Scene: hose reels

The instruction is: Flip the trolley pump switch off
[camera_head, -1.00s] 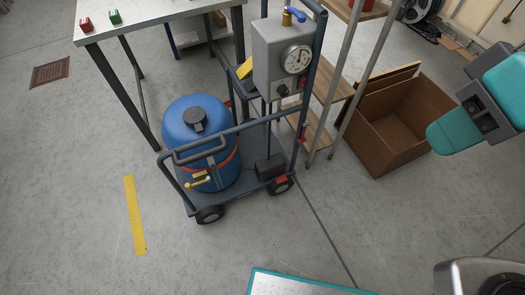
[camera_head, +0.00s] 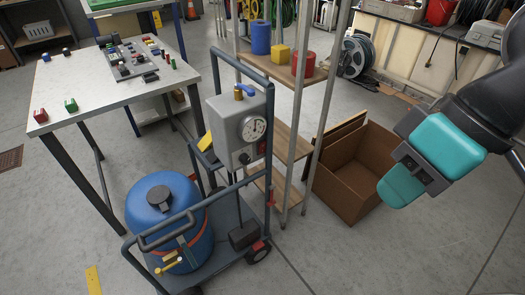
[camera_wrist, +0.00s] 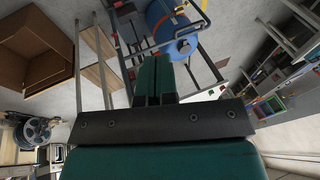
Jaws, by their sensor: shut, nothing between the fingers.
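The trolley (camera_head: 222,243) stands left of centre in the head view, carrying a strapped blue drum (camera_head: 152,214). A grey control box (camera_head: 221,130) is fixed on its upright frame, with a round gauge (camera_head: 254,127), a black knob (camera_head: 244,158) and a small red switch (camera_head: 262,147) on its front. The switch is too small to tell its position. My gripper (camera_head: 392,195) is at the right, well away from the box, in front of the cardboard box. In the wrist view my gripper (camera_wrist: 152,66) shows its fingers together and empty, with the blue drum (camera_wrist: 170,22) beyond.
A metal table (camera_head: 110,90) with small parts stands at the left. A shelf (camera_head: 283,69) with coloured containers stands right behind the trolley. An open cardboard box (camera_head: 345,190) sits right of the shelf. The floor in front right is clear.

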